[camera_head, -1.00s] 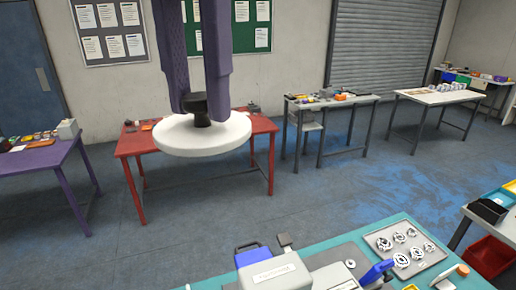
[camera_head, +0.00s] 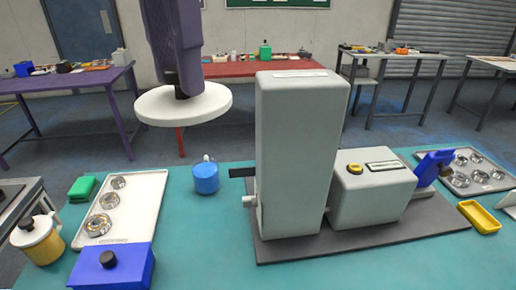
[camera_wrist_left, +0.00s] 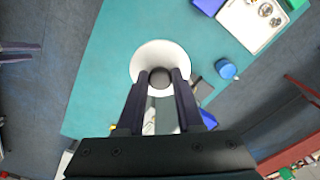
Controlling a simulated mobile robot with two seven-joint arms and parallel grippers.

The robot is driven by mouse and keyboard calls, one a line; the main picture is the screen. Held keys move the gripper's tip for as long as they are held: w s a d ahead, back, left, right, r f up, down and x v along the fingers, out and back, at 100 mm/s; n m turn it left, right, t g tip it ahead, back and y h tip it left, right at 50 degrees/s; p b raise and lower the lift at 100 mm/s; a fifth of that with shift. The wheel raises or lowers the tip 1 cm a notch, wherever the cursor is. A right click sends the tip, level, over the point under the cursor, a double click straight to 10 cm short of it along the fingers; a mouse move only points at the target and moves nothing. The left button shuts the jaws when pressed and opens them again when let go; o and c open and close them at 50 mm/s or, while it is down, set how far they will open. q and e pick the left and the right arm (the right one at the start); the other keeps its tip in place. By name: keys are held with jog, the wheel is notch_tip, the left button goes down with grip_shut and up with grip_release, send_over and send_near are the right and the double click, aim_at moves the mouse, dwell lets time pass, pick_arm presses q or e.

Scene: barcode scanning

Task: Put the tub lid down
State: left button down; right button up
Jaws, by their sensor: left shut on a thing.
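The tub lid (camera_head: 208,107) is a round white disc with a dark knob on top. My left gripper (camera_head: 181,93) points down from above and is shut on the knob. I cannot make out the lid's tub. My right gripper is not in view.
A tall grey machine (camera_head: 293,150) stands mid-table. Left of it are a small blue container (camera_head: 206,180), a white tray with metal parts (camera_head: 143,203), a blue box with a black knob (camera_head: 118,270) and a yellow-white pot (camera_head: 38,240).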

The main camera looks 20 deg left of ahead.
pick_arm(q)
jog(key=a+f+m+b, duration=0.1)
jog(key=f+m+b, duration=0.4)
jog(key=f, duration=0.8)
jog(key=w+a+f+m+b, duration=0.1)
jog(key=f+m+b, duration=0.5)
jog(key=f, duration=0.7)
jog(key=a+f+m+b, duration=0.2)
jog(key=f+m+b, duration=0.4)
jog(key=f, duration=0.8)
jog(key=shift+w+f+b, duration=0.1)
jog(key=shift+w+b, duration=0.05)
jog(key=shift+b, duration=1.25)
jog(key=shift+f, duration=0.1)
jog(key=c, duration=0.6)
grip_release()
jog(key=shift+o, duration=0.2)
notch_tip(320, 180, up, 12)
jog(key=p, duration=0.1)
jog(key=shift+p, duration=0.35)
jog(key=shift+d, duration=0.1)
